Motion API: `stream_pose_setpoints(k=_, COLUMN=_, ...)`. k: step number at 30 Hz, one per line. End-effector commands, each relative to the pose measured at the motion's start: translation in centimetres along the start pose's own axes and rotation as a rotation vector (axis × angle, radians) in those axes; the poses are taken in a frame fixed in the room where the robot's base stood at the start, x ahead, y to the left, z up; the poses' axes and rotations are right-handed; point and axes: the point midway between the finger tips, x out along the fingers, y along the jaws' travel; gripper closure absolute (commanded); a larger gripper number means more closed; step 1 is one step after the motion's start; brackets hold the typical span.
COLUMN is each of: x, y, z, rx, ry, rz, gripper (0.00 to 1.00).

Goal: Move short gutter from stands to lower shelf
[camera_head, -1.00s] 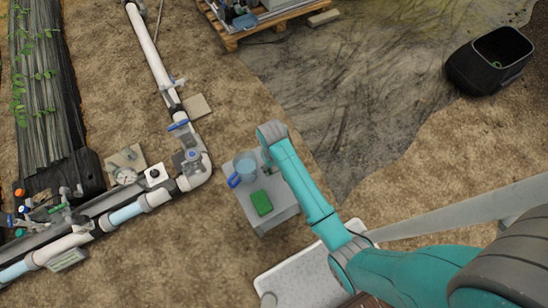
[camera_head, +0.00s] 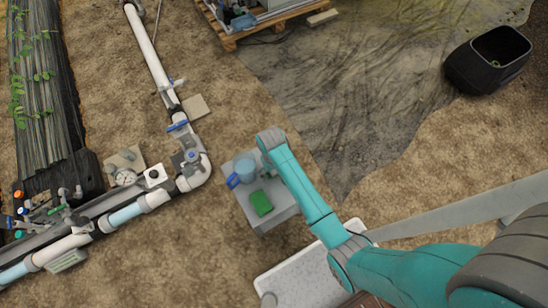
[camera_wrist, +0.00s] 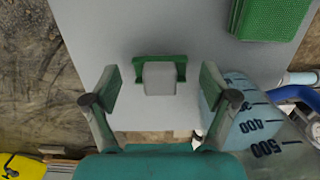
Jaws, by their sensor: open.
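I cannot make out a gutter, its stands or a lower shelf for certain in either view. My gripper (camera_wrist: 160,88) is open in the wrist view, its two fingers spread above a grey table top (camera_wrist: 105,25). Between the fingers is a small pale block (camera_wrist: 159,78) with a green U-shaped piece (camera_wrist: 158,57) along its far side. Both fingers look apart from it. In the head view my arm's end is over the right side of the grey table (camera_head: 277,213), and the fingers are hidden.
A graduated blue jug (camera_head: 243,171) stands on the table, close to the right finger in the wrist view (camera_wrist: 245,110). A green block (camera_head: 261,203) lies nearby. White pipework (camera_head: 150,50) with valves runs at left. A black bin (camera_head: 487,60) stands at far right.

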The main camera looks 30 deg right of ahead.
Motion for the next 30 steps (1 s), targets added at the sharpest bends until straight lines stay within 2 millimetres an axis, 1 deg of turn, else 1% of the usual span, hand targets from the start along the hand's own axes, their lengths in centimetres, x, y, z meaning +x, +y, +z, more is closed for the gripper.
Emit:
stream_pose_setpoints(k=5, x=-0.2, y=0.0, z=0.0, rx=0.0, ry=0.0, rz=0.0, gripper=0.15)
stream_pose_setpoints(k=8, x=-1.0, y=0.0, z=-0.1, rx=0.0, ry=0.002, rz=0.0, gripper=0.15)
stream_pose_setpoints(k=11, x=-2.6, y=0.0, z=-0.1, rx=0.0, ry=0.004, rz=0.0, gripper=0.15)
stream_pose_setpoints(k=18, x=-7.5, y=0.0, z=-0.1, rx=0.0, ry=0.005, rz=0.0, gripper=0.15)
stream_pose_setpoints(k=21, x=-9.2, y=0.0, z=-0.1, rx=0.0, ry=0.003, rz=0.0, gripper=0.15)
stream_pose_setpoints(k=25, x=-11.0, y=0.0, z=-0.1, rx=0.0, ry=0.002, rz=0.0, gripper=0.15)
stream_pose_setpoints(k=30, x=-12.1, y=0.0, z=0.0, rx=0.0, ry=0.001, rz=0.0, gripper=0.15)
